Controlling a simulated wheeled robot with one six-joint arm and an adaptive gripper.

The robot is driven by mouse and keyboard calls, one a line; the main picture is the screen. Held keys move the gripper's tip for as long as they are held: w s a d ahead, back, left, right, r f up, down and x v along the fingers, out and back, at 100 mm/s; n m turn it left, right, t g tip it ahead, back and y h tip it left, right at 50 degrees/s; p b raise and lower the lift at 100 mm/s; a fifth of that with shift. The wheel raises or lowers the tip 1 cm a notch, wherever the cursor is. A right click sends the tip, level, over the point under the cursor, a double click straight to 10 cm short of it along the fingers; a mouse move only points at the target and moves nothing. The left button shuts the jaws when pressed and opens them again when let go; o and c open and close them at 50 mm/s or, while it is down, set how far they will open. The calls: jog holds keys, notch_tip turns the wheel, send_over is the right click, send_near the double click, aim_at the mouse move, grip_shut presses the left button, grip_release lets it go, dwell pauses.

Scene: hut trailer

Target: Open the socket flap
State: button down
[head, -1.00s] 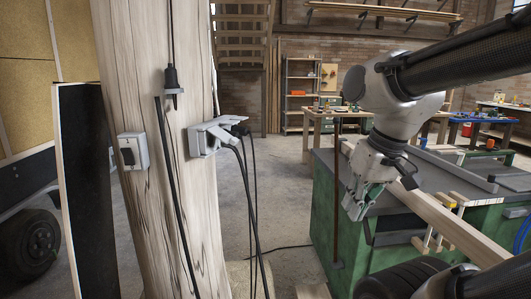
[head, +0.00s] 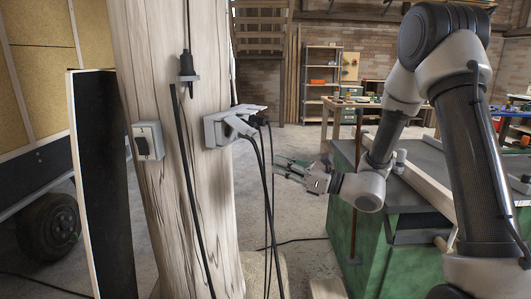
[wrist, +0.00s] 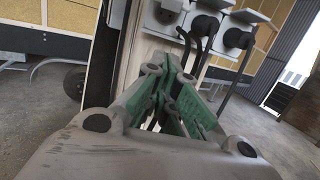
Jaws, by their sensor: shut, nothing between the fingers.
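A grey socket unit (head: 213,132) is fixed to the wooden post (head: 175,215). Grey lids stand out over plugs with black cables on its right side. The wrist view shows the unit at the top, with two raised lids over plugs (wrist: 206,25) and a grey part with a dark round spot (wrist: 168,12) to their left. I cannot tell whether that part is a shut flap. My gripper (head: 283,169) is shut and empty, right of the post and below the unit, apart from it. Its green-padded fingers (wrist: 178,105) point toward the post in the wrist view.
Black cables (head: 268,215) hang between the post and my gripper. A grey switch box (head: 148,141) and a hanging black connector (head: 187,66) are also on the post. A green workbench (head: 345,225) with timber stands at right. Open floor (head: 300,262) lies between.

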aim_at(241, 126)
jog(key=x, duration=1)
jog(key=shift+s+d+r, duration=0.2)
jog(key=shift+d+r, duration=0.1)
jog(key=shift+r, duration=0.3)
jog(key=shift+s+d+r, duration=0.15)
jog(key=shift+d+r, duration=0.2)
jog(key=shift+r, duration=0.25)
jog(key=shift+s+d+r, duration=0.2)
jog(key=shift+d+r, duration=0.1)
jog(key=shift+r, duration=0.3)
jog(key=shift+d+r+h, duration=0.2)
jog(key=shift+h, duration=0.1)
